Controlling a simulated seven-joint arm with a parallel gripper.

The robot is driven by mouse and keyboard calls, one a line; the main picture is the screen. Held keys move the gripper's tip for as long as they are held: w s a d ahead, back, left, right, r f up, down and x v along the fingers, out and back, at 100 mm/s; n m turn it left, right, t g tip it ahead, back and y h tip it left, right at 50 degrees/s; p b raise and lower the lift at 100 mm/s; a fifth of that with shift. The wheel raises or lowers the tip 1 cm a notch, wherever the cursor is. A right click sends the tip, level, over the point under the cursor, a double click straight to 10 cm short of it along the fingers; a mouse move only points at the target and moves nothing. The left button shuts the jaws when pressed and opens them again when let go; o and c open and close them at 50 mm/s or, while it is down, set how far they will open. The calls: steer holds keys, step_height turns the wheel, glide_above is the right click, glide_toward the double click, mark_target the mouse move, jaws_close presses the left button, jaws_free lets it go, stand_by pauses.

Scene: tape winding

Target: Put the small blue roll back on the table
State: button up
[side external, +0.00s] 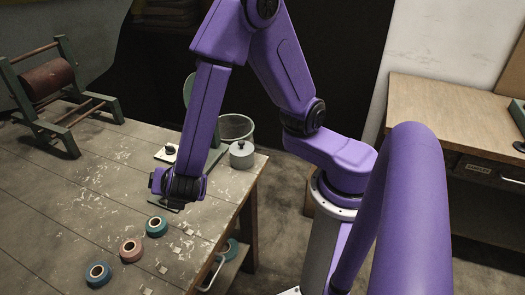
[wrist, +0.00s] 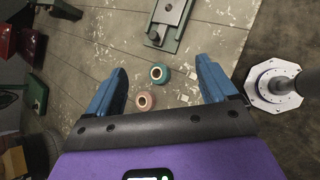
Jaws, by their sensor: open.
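On the table (side external: 80,185), a blue roll (side external: 97,273) lies nearest the camera in the side view. A pink roll (side external: 131,249) and a teal roll (side external: 156,226) lie beyond it in a slanting row. My gripper (side external: 175,205) is above the table beside the teal roll, its fingers hard to make out there. In the wrist view, my gripper (wrist: 160,66) is open and empty, with the teal roll (wrist: 159,72) and pink roll (wrist: 144,100) between its blue fingers. The blue roll does not show in the wrist view.
A teal roll (side external: 230,248) sits low beside the table's right edge. A lidded grey pot (side external: 242,154) and a mesh bin (side external: 235,127) are at the far right corner. A green frame with a red roller (side external: 47,80) stands at the back left.

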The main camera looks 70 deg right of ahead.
steer(key=s+d+r+m+g+y, duration=0.3)
steer(key=s+d+m, duration=0.2)
steer(key=s, duration=0.3)
steer(key=s+d+r+m+g+y, duration=0.3)
steer(key=s+d+r+m+g, duration=0.1)
steer(key=s, duration=0.5)
steer(key=shift+s+d+m, duration=0.25)
steer(key=shift+d+m, duration=0.25)
steer(key=shift+d, duration=0.05)
